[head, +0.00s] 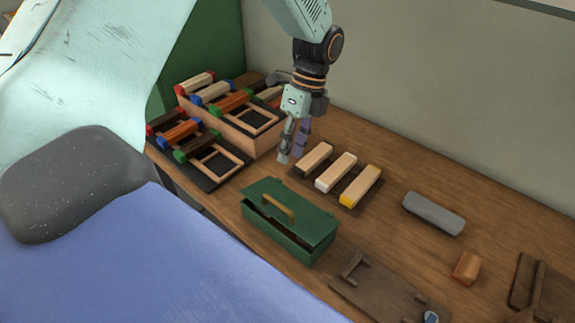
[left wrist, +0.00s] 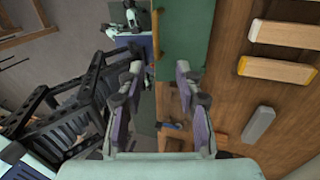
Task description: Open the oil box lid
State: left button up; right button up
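The green oil box (head: 280,236) stands near the table's front edge. Its green lid (head: 305,217) has a tan handle (head: 278,207) and sits slightly raised, with a dark gap along the front. In the left wrist view the lid (left wrist: 185,30) shows at the top, with its handle (left wrist: 155,38) at the lid's left edge. My left gripper (head: 292,154) points down behind the box, apart from it. Its two fingers (left wrist: 156,88) are spread with nothing between them. My right gripper is not recognisable in either view.
Racks with coloured-end blocks (head: 228,125) stand to the left of the gripper. Three brushes or blocks (head: 335,172) lie right of it. A grey bar (head: 433,213), an orange block (head: 467,267) and a wooden board (head: 385,290) lie further right. Bare table surrounds the grey bar.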

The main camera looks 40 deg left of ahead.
pick_arm(q)
jog(key=shift+v, duration=1)
jog(key=shift+s, duration=0.1)
jog(key=shift+c, duration=0.2)
